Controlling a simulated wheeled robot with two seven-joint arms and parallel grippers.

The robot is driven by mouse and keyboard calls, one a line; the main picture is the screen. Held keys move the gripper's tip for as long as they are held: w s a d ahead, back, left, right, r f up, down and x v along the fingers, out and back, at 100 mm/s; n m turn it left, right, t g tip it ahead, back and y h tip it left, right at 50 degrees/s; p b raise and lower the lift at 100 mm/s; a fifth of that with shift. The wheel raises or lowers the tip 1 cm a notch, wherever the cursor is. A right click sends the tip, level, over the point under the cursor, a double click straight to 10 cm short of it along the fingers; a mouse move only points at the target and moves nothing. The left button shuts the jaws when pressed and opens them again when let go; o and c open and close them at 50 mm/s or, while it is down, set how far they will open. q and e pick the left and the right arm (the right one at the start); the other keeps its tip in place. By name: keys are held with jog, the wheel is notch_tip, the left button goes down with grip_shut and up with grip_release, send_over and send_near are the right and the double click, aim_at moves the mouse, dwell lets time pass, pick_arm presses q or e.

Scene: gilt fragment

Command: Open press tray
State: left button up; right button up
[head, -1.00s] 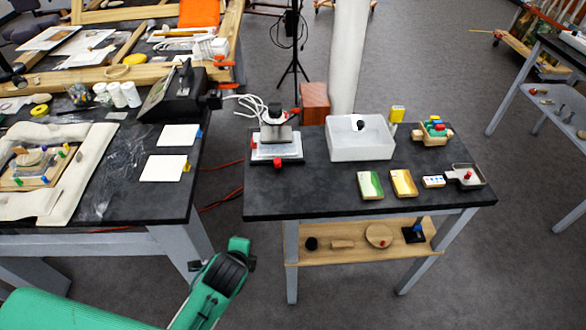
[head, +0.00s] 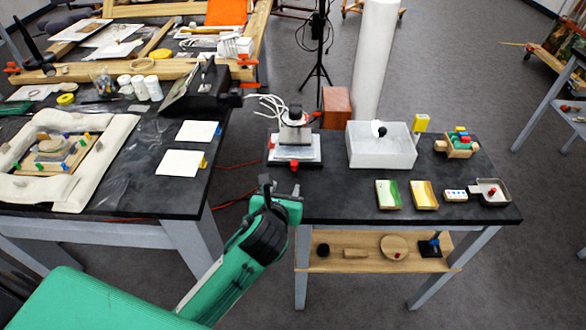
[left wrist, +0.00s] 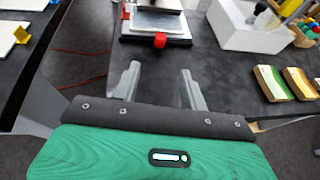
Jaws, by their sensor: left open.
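The press (head: 294,132) stands at the back left of the small dark table. Its light tray (head: 293,153) lies at its base, with a red knob (head: 293,165) at the front edge. In the left wrist view the tray (left wrist: 158,22) is at the top, and its red knob (left wrist: 160,40) lies beyond and between my fingertips. My left gripper (head: 280,190) is open and empty at the table's front left edge, short of the knob and apart from it. It also shows in the left wrist view (left wrist: 160,75). My right gripper is not in view.
A white basin (head: 381,150) stands right of the press. Green and yellow blocks (head: 389,195) and a small grey tray (head: 493,192) lie along the front. The larger table (head: 120,200) is at left, with a gap between. The tabletop before the press is clear.

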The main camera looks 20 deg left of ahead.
aim_at(294, 167)
pick_arm(q)
jog(key=x, duration=1.3)
jog(key=shift+p, duration=0.3)
grip_shut()
